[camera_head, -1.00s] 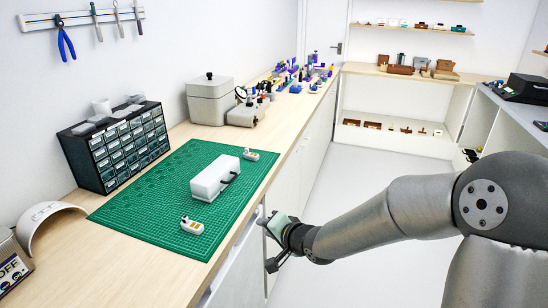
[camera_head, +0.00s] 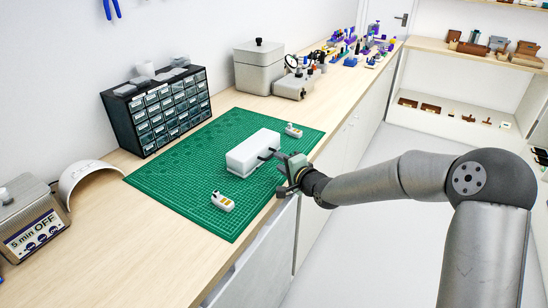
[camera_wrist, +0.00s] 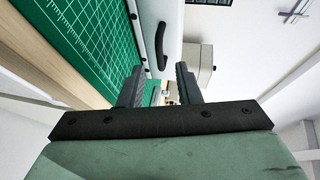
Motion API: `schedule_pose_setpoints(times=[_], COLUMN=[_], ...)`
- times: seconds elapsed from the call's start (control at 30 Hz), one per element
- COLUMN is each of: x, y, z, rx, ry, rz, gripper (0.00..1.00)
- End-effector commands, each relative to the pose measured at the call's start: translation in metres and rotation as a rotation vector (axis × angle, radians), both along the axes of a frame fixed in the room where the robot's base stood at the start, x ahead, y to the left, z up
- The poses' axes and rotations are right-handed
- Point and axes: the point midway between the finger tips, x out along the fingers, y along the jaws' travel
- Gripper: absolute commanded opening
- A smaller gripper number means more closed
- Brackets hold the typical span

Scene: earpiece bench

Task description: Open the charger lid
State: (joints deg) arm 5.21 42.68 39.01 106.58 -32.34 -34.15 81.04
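The charger is a white oblong box (camera_head: 252,150) on the green cutting mat. A dark handle (camera_head: 266,155) is on its side facing my arm. In the wrist view the charger's white face (camera_wrist: 172,30) stands ahead, with the black curved handle (camera_wrist: 161,40) on it. The lid looks closed. My gripper (camera_head: 276,154) is at the mat's right edge, close to the handle side. In the wrist view its two fingers (camera_wrist: 160,85) are apart with nothing between them, and the handle is beyond the fingertips.
Two small white earpieces lie on the mat (camera_head: 190,160), one in front of the charger (camera_head: 223,202) and one behind it (camera_head: 293,130). A drawer cabinet (camera_head: 160,112) and a grey box (camera_head: 258,68) stand along the wall. The bench (camera_head: 150,245) is clear at the front.

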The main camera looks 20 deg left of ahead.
Motion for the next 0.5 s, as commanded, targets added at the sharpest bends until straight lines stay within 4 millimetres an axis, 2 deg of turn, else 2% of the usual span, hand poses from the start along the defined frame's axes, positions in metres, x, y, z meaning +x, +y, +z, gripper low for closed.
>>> schedule_pose_setpoints(times=[0.1,0.2,0.5], x=[0.013,0.022,0.03], y=[0.018,0.027,0.037], z=[-0.004,-0.006,-0.01], rx=[0.0,0.0,-0.001], ry=[0.0,0.0,0.0], rz=[0.002,0.0,-0.001], gripper=[0.31,0.31,0.31])
